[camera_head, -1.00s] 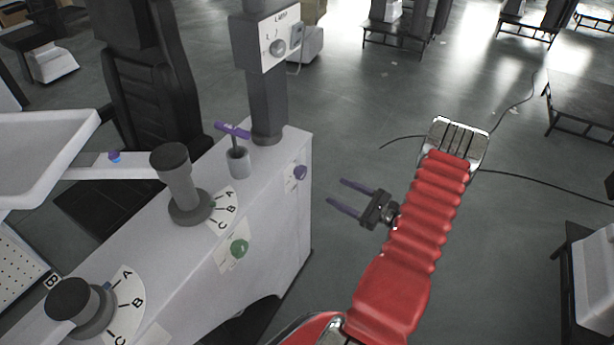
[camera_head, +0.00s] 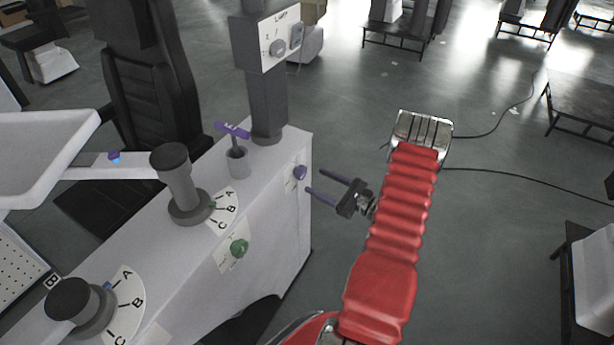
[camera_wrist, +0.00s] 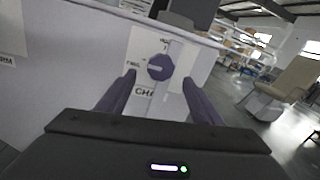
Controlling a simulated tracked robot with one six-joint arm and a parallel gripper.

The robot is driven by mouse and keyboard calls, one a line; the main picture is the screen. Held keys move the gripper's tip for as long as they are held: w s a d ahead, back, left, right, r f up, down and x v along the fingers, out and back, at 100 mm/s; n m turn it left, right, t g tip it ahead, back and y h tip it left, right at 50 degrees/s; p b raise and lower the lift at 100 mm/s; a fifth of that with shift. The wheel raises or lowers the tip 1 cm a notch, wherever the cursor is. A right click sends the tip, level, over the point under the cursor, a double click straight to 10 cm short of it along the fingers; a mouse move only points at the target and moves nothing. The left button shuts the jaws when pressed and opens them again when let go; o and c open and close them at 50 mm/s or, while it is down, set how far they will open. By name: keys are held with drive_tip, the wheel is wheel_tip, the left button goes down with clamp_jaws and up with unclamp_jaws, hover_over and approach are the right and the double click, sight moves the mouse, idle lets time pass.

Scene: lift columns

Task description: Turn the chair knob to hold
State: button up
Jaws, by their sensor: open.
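The chair knob is a small purple dial (camera_head: 299,172) on the end face of the white console (camera_head: 275,240). In the wrist view the purple knob (camera_wrist: 160,67) sits on a white label, with partly readable lettering "CHA" below it. A light pointer mark on it lies roughly level, towards a word at its left; the word above it is too small to read surely. My gripper (camera_head: 318,182) is open and empty, just right of the knob and apart from it. In the wrist view its two purple fingers (camera_wrist: 160,92) straddle the space below and in front of the knob.
A green knob (camera_head: 239,248) is on the console's side. Two dark cylinders (camera_head: 176,180) with A, B, C dials and a purple T-handle (camera_head: 233,130) stand on its top. A column with a lamp dial (camera_head: 277,47) rises behind.

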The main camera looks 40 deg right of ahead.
sight(304, 175)
drive_tip(key=x, duration=0.5)
drive_tip(key=shift+w+a, duration=0.1)
drive_tip(key=shift+w, duration=0.3)
drive_tip(key=shift+c, duration=0.7)
drive_tip(key=c, duration=0.9)
